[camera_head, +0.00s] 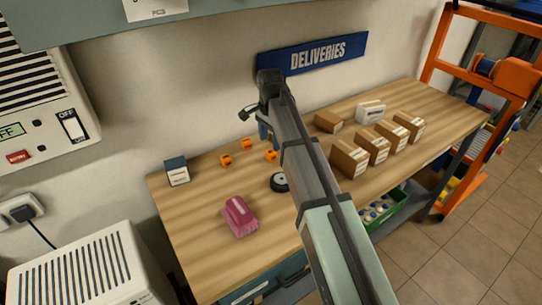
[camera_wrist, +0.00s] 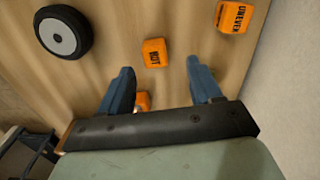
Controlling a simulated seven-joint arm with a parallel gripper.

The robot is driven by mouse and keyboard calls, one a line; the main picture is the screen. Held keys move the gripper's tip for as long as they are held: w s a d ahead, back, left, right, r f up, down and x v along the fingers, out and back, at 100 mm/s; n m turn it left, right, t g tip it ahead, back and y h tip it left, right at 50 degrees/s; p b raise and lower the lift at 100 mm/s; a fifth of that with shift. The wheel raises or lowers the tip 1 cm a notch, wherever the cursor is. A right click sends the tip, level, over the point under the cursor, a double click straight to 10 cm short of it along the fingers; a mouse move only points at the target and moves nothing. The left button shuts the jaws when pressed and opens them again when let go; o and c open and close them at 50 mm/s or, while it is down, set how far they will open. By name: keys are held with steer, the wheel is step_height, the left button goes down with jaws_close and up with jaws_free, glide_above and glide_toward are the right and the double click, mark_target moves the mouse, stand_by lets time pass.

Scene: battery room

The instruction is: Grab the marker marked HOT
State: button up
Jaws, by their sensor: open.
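The orange block marked HOT (camera_wrist: 155,52) sits on the wooden table in the wrist view, just beyond my fingertips and between their lines. My gripper (camera_wrist: 160,67) is open, its two blue fingers apart with nothing held. A second orange block marked UNEVEN (camera_wrist: 234,16) lies at the top right. A third orange block (camera_wrist: 143,101) is mostly hidden behind the gripper, beside the left finger, its label unreadable.
A black wheel with a grey hub (camera_wrist: 63,33) lies left of the blocks. In the head view the table (camera_head: 200,260) also bears a pink pack (camera_head: 239,216), a dark blue box (camera_head: 177,171) and several brown cartons (camera_head: 349,158). The wall runs along the back.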

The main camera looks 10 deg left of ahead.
mark_target(271, 151)
steer(key=shift+s+d+f, duration=0.15)
steer(key=shift+f, duration=1.3)
steer(key=shift+s+d+f, duration=0.1)
steer(key=shift+s+f, duration=0.05)
steer(key=shift+f, duration=1.25)
steer(key=c, duration=1)
steer(key=shift+r, duration=0.1)
steer(key=shift+c, duration=0.2)
